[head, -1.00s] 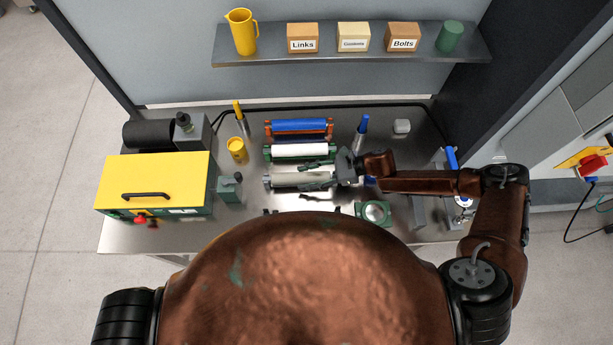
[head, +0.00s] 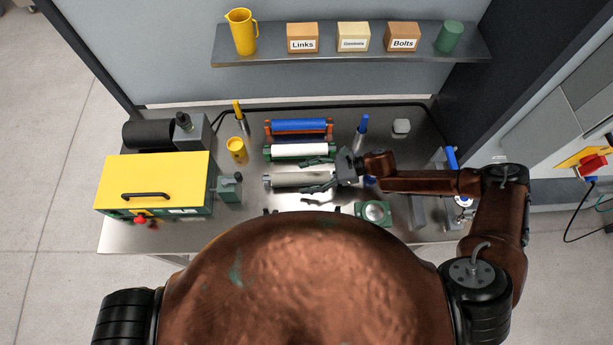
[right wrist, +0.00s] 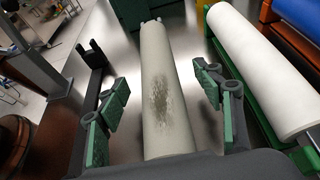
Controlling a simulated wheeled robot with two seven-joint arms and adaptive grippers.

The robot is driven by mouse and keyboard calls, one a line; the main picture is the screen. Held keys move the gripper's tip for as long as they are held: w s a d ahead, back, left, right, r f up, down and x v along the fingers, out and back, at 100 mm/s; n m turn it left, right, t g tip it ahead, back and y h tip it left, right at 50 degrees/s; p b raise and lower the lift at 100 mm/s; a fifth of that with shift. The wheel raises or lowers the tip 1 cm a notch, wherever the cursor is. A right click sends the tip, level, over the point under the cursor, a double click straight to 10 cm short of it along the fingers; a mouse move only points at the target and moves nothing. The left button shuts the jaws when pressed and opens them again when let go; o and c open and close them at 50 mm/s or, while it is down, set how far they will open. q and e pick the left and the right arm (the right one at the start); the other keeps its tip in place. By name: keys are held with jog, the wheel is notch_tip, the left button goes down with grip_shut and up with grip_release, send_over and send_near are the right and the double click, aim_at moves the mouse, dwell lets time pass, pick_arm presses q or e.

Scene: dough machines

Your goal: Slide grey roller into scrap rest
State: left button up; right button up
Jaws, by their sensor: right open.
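The grey roller (head: 285,181) lies lengthwise across the middle of the bench, in front of the white roller. In the right wrist view the grey roller (right wrist: 164,85) has a dark worn patch. My right gripper (head: 312,176) is open, with one green-padded finger on each side of it; the fingers (right wrist: 163,105) look apart from it. A dark rest with upright forked ends (right wrist: 88,60) stands beside the roller, empty where seen; it may be the scrap rest. My left gripper is not in view.
Behind are a white roller (head: 298,150) in a green rest and a blue roller (head: 299,125) in a red-brown rest. A yellow-topped machine (head: 155,182) stands left. A green-based round dial (head: 375,211) sits front right. A blue-handled tool (head: 362,127) stands behind the gripper.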

aim_at(319, 175)
jog(key=shift+d+r, duration=0.1)
jog(key=shift+d, duration=0.2)
jog(key=shift+d+r, duration=0.1)
jog(key=shift+d, duration=0.2)
jog(key=shift+d+r, duration=0.15)
jog(key=shift+d, duration=0.2)
jog(key=shift+d+r, duration=0.15)
jog(key=shift+d, duration=0.15)
jog(key=shift+d+r, duration=0.15)
jog(key=shift+d, duration=0.2)
jog(key=shift+d+r, duration=0.15)
jog(key=shift+d, duration=0.15)
jog(key=shift+d, duration=0.15)
